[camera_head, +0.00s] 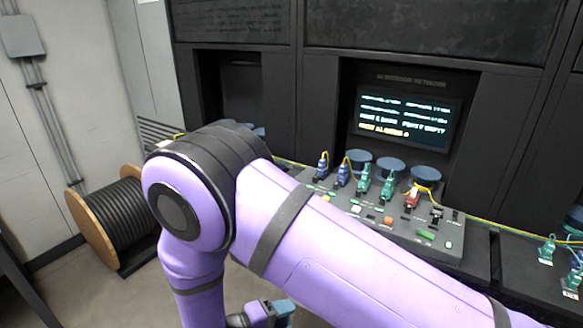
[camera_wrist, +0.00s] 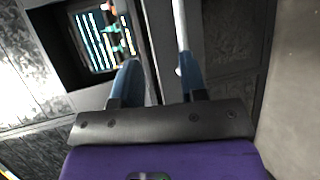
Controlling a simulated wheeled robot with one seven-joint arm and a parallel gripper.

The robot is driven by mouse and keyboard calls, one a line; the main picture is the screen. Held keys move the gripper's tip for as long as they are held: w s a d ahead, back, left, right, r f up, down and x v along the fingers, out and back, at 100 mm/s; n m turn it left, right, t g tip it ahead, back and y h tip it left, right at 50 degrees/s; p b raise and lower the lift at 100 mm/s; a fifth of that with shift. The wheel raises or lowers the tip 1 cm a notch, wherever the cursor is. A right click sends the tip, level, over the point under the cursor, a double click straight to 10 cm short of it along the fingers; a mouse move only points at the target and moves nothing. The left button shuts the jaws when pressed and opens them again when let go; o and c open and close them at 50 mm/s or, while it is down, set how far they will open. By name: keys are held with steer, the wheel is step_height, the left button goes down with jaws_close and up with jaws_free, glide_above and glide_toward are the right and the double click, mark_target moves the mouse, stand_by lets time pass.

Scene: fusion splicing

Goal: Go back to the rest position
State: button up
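My purple arm crosses the front of the head view. My gripper (camera_head: 284,311) hangs low at the bottom edge of that view, in front of the console and partly cut off. In the wrist view my gripper (camera_wrist: 158,66) shows two blue fingers standing apart with a clear gap and nothing held between them. The splicing console (camera_head: 447,240) with its buttons and coloured connectors stands behind my arm, and the arm hides part of it.
A lit screen (camera_head: 407,115) is set in the dark cabinet wall; it also shows in the wrist view (camera_wrist: 97,42). A cable drum (camera_head: 100,222) stands on the floor at left. Green connectors (camera_head: 546,250) lie on the right counter. Floor shows between the drum and my arm.

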steer(key=w+d+r+m+g+y, duration=0.1)
steer(key=d+r+m+g+y, duration=0.15)
steer(key=d+r, duration=0.5)
steer(key=w+d+r+m+g+y, duration=0.1)
steer(key=w+d+r+g+y, duration=0.2)
steer(key=r, duration=0.8)
steer(key=d+r+m+g+y, duration=0.1)
steer(key=d+r+m+g, duration=0.15)
steer(key=d+r, duration=0.6)
steer(key=s+d+r+m+t+y, duration=0.1)
steer(key=s+d+r+t+y, duration=0.4)
steer(key=s+d+r, duration=0.8)
steer(key=shift+s+d+r+t+y, duration=0.2)
steer(key=shift+s+r+t+y, duration=0.2)
steer(key=shift+s+r+y, duration=0.8)
steer(key=shift+s+r+h, duration=0.25)
steer(key=shift+s+h, duration=0.1)
steer(key=shift+s, duration=0.05)
